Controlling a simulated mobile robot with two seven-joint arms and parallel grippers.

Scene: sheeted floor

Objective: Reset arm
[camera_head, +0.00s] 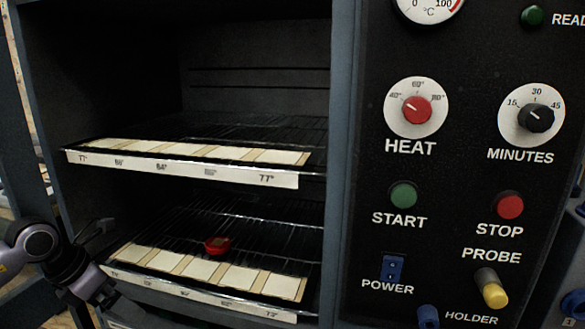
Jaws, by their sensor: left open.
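My left gripper (103,262) shows at the lower left, in front of the left side of the open cabinet, near the left end of the lower rack (210,290). It is open and nothing shows between its fingers. A small red object (217,245) sits on the lower rack, to the right of the gripper and apart from it. My right gripper does not show.
The upper rack (185,166) also carries a row of pale tiles behind a temperature strip. The control panel at right has a red HEAT knob (417,110), a black MINUTES knob (536,118), START (403,195) and STOP (510,205) buttons, a blue POWER switch (391,268) and a yellow-tipped probe (491,288).

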